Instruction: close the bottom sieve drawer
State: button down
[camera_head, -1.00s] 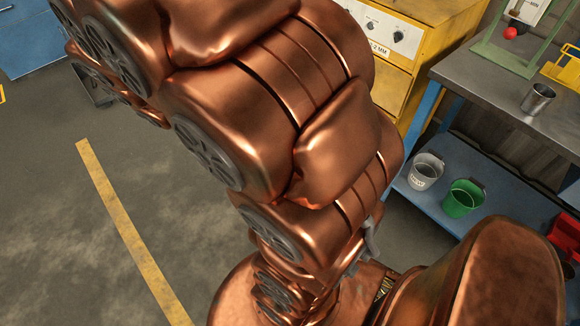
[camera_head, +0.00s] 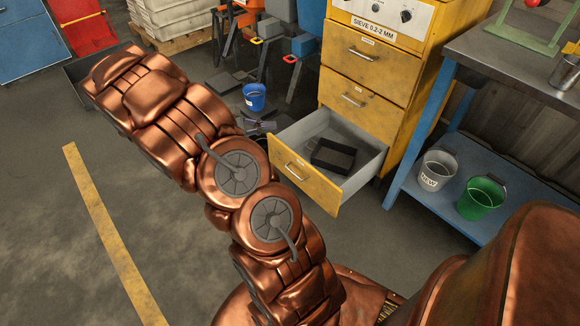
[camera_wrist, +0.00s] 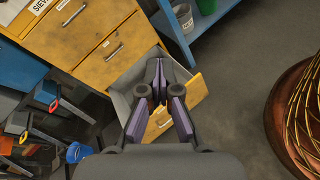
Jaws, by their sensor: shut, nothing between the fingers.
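The bottom sieve drawer (camera_head: 303,182) is pulled out of the yellow cabinet (camera_head: 372,66). Its yellow front with a metal handle faces the lower left, and its grey inside shows. A black tray (camera_head: 333,156) lies in it. My gripper (camera_head: 262,127) is small and partly hidden by my arm in the head view, just left of the drawer. In the wrist view, my gripper (camera_wrist: 159,66) is shut and empty. Its dark fingers with purple sides overlap the open drawer (camera_wrist: 193,92) and cover part of its inside and front. I cannot tell whether they touch it.
The two drawers above look shut. A blue workbench (camera_head: 400,185) stands right of the cabinet, with a white bucket (camera_head: 437,170) and a green bucket (camera_head: 482,196) on its lower shelf. A blue bucket (camera_head: 254,97) stands behind my gripper.

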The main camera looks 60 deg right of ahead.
jog(key=w+d+f+n+t+h+b, duration=0.1)
jog(key=w+d+f+n+h+b, duration=0.2)
jog(key=f, duration=0.6)
jog(key=w+d+f+n+h+b, duration=0.1)
jog(key=w+d+f+n+b, duration=0.25)
jog(key=f, duration=0.65)
jog(key=n+t+h+b, duration=0.2)
jog(key=n+t+b, duration=0.15)
jog(key=b, duration=0.35)
send_near(295, 156)
jog(key=b+x, duration=0.5)
jog(key=x, duration=0.1)
jog(key=shift+f, duration=0.2)
jog(key=shift+s+d+r, duration=0.15)
jog(key=shift+d, duration=0.4)
